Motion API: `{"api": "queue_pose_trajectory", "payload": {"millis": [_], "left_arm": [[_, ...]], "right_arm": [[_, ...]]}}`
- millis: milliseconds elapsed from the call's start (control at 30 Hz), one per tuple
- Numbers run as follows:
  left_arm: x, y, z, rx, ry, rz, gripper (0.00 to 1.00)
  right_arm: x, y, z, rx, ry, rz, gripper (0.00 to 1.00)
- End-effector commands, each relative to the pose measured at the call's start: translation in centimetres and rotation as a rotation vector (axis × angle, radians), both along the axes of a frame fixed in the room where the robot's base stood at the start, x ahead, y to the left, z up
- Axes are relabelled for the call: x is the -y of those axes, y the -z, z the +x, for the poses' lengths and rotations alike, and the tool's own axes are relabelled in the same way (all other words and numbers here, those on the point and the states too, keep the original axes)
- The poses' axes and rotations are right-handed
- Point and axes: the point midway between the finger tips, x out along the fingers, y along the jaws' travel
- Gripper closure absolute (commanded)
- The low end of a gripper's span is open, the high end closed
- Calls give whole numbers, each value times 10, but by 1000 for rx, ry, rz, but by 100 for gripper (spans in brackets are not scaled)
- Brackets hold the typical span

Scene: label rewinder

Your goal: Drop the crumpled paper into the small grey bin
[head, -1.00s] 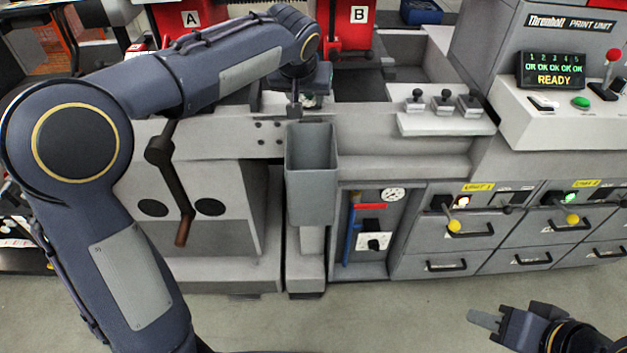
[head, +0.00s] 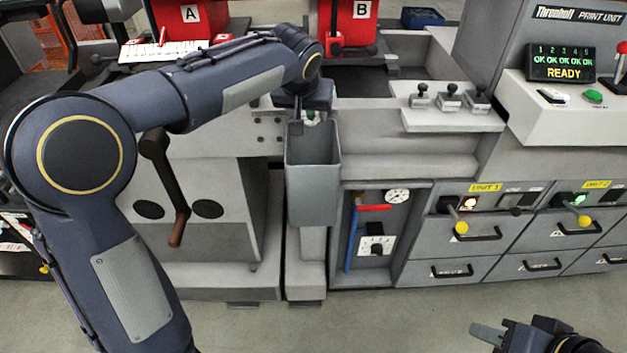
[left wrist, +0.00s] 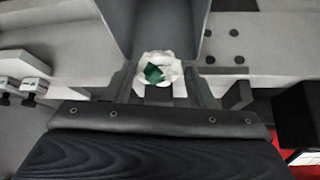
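The crumpled paper (head: 311,117) is a small white wad with a green patch. It also shows in the left wrist view (left wrist: 166,60), between the fingertips. My left gripper (head: 308,122) points down and looks shut on the paper. In the head view it is at the back rim of the small grey bin (head: 312,190), partly over its open mouth. The bin is upright, its inside looks empty as far as I see, and its wall shows at the top of the left wrist view (left wrist: 160,20). My right gripper (head: 488,332) is low at the right edge; its opening is unclear.
A brown-handled crank (head: 168,190) hangs left of the bin. A recessed panel with a gauge (head: 397,196) is to the right. Small black-knobbed clamps (head: 449,97) sit on a ledge, and the print unit (head: 570,60) stands further right. The floor in front is clear.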

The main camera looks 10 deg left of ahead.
Motion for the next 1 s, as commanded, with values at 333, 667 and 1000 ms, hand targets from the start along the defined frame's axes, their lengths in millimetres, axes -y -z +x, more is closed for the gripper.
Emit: {"api": "queue_pose_trajectory", "payload": {"millis": [333,667,1000], "left_arm": [[0,0,0,0,0,0,32],[2,-32,-19,5,2,-2,32],[4,-65,-41,2,1,-1,32]], "right_arm": [[0,0,0,0,0,0,66],[0,-2,0,0,0,0,66],[0,-4,0,0,0,0,66]]}}
